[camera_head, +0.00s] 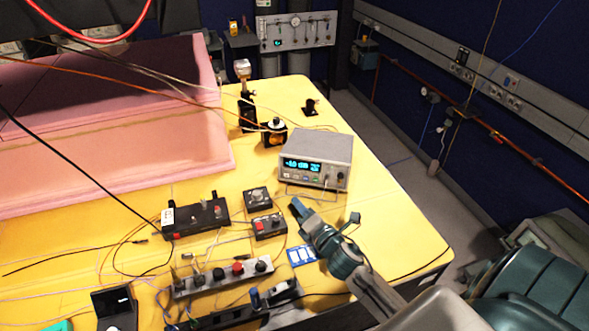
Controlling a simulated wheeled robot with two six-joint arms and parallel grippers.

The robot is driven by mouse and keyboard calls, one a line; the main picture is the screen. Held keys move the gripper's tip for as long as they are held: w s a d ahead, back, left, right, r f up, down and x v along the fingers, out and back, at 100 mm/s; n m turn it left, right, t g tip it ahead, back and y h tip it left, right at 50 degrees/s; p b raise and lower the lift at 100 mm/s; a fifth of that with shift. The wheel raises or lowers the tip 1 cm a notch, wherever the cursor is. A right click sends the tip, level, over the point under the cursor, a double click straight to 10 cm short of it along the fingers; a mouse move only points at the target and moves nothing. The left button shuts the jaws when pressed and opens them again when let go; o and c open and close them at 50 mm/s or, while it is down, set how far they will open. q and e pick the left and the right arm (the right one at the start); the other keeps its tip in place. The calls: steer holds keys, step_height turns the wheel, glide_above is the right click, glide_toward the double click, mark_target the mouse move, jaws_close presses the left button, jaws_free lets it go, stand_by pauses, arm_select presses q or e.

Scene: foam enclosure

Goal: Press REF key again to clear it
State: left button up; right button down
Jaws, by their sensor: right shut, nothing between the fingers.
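A grey bench meter (318,150) stands on the yellow table, its lit blue display (302,166) facing me. The display shows a reading that seems to be "-4.0" with a unit, too small to be sure. A row of small keys lies under the display; their labels, REF included, are too small to read. My right gripper (298,207) is shut and empty. Its tip is in front of and below the meter's lower left, apart from the keys in the picture. My left gripper is not in view.
Small black control boxes (257,198) sit left of my right gripper, with a knob strip (222,277) nearer me. A blue-white card (301,255) lies beside my right arm. Pink foam (110,130) fills the left. Thin cables cross the table. The table's right side is clear.

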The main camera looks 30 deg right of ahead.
mark_target(306, 178)
steer(key=shift+w, duration=0.2)
steer(key=shift+s+r, duration=0.25)
steer(key=shift+s, duration=0.25)
steer(key=shift+w+d+f, duration=0.1)
steer(key=shift+w+d, duration=0.05)
steer(key=shift+w, duration=0.05)
steer(key=w+d, duration=0.1)
steer(key=w+d+f+b, duration=0.1)
steer(key=w+d, duration=0.1)
steer(key=w+d+b, duration=0.1)
steer(key=w+d, duration=0.1)
steer(key=shift+f, duration=0.25)
steer(key=shift+w+d+f, duration=0.1)
steer(key=shift+w+d, duration=0.35)
steer(key=shift+w, duration=0.05)
steer(key=shift+d, duration=0.1)
stand_by(1.2)
steer(key=shift+w+d, duration=0.2)
steer(key=shift+w, duration=0.1)
